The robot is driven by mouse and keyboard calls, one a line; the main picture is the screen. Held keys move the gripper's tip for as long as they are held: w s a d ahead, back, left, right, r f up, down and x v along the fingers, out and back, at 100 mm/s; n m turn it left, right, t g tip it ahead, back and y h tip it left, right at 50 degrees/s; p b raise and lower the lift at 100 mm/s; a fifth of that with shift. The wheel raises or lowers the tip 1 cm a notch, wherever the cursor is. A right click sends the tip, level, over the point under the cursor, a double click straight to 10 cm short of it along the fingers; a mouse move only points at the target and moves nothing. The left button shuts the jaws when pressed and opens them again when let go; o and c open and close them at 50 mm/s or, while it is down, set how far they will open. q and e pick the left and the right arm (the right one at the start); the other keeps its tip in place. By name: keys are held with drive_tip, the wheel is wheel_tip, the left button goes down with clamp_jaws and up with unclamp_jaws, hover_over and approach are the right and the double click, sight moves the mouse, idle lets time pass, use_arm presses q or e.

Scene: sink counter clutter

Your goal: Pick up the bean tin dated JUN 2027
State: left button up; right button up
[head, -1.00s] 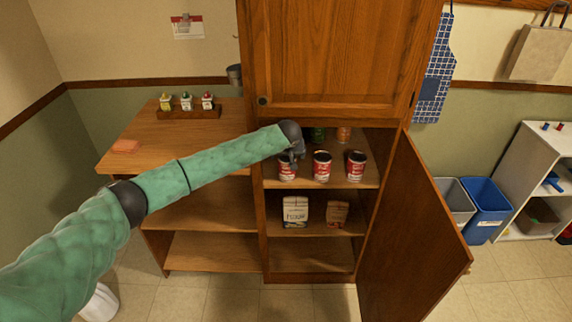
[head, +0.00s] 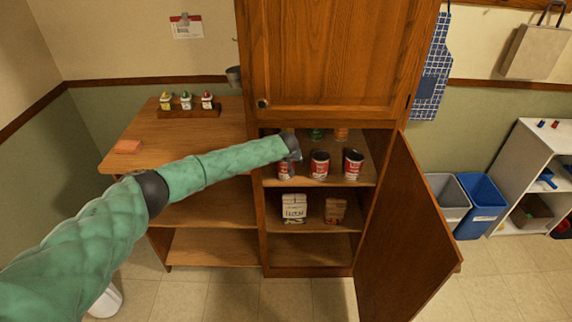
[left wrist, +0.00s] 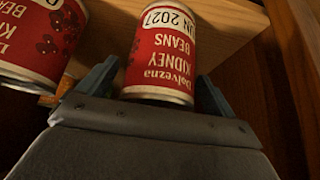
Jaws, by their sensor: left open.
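The bean tin with the JUN 2027 label (left wrist: 160,55) is red with a white date band. It stands on the cabinet's upper open shelf and is the leftmost front tin (head: 285,171) in the head view, partly hidden by my gripper. My left gripper (head: 294,156) is at this tin. In the left wrist view my left gripper (left wrist: 153,90) is open, with one finger on each side of the tin's near end. I cannot tell whether the fingers touch it. A second kidney bean tin (left wrist: 40,40) is close by, its date out of sight. My right gripper is not in view.
Two more red tins, the middle one (head: 320,165) and the right one (head: 353,164), share the shelf. The open cabinet door (head: 408,225) stands to the right. A flour bag (head: 294,208) sits on the lower shelf. The cabinet side wall is close to the JUN 2027 tin.

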use_arm(q)
drive_tip(key=c, duration=1.4)
